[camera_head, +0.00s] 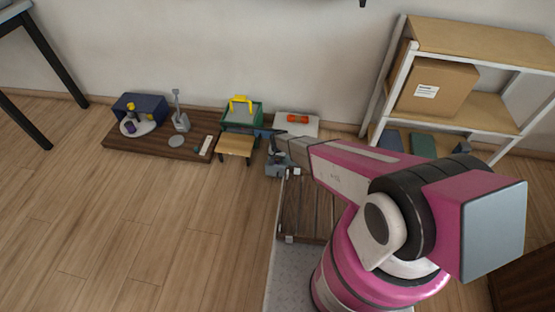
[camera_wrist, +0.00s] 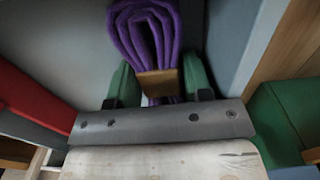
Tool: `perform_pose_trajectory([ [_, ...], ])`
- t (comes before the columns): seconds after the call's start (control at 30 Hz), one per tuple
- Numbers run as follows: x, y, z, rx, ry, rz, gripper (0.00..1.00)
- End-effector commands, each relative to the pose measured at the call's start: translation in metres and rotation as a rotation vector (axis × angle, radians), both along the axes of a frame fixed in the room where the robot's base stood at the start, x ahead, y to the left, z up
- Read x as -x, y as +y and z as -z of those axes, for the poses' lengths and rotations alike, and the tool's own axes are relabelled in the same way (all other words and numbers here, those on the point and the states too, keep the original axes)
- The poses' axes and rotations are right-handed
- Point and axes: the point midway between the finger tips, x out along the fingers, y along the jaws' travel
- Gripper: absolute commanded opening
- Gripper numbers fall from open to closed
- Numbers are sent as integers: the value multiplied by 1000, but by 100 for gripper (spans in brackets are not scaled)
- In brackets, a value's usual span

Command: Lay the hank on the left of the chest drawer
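The hank (camera_wrist: 150,35) is a looped purple cord with a tan band (camera_wrist: 158,83) around it, seen at the top middle of the wrist view. My gripper (camera_wrist: 160,83) has its two green-padded fingers against the two sides of the band, with the loops pointing away from me. In the head view my gripper (camera_head: 277,142) points left, just right of a small wooden stool; the hank cannot be made out there. A dark wooden slatted piece with metal corners (camera_head: 305,210) lies below my arm and is partly hidden by it; I cannot tell whether it is the chest. No drawer is clearly recognisable.
A green box with a yellow handle (camera_head: 241,113) and the stool (camera_head: 235,145) stand close left of my gripper. A brown board (camera_head: 150,148) with small items lies further left. A shelf unit (camera_head: 480,38) stands at right. Open floor fills the lower left.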

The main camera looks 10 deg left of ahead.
Motion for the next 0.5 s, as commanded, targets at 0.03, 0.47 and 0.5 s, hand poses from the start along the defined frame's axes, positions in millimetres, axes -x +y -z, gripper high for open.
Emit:
perform_pose_trajectory([
  [0.03,0,0,0,0,0,0,48],
  [0.47,1,0,-9,0,0,0,48],
  [0.5,1,0,-13,0,0,0,48],
])
